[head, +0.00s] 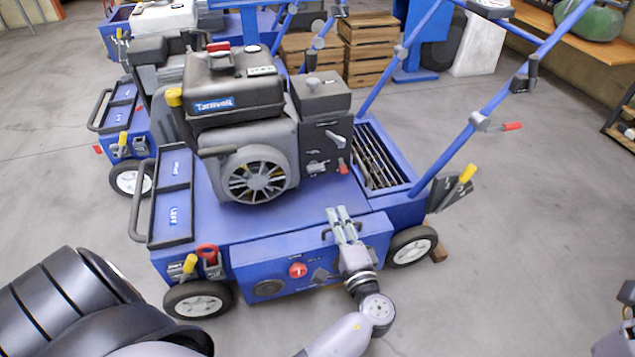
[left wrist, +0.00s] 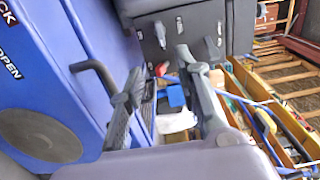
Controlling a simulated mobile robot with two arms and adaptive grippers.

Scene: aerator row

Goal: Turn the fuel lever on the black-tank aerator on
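The black-tank aerator (head: 235,215) stands in the middle of the head view, a blue machine with a black tank (head: 235,90) on its engine. On the right of the engine, a dark control panel (head: 322,148) carries a grey lever (head: 335,138) and a red-tipped lever (head: 342,167). I cannot read which is marked fuel. The left wrist view shows the red tip (left wrist: 160,69) beyond my fingers. My left gripper (head: 341,210) is open and empty, below and in front of this panel, beside the blue side box's handle (head: 327,234). My right gripper is not clearly in view.
The black handle (left wrist: 95,72) on the blue side box is close to my left fingers. A red knob (head: 298,270) is on that box. Blue handlebars (head: 480,110) rise at the right. Another aerator (head: 125,115) stands behind.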

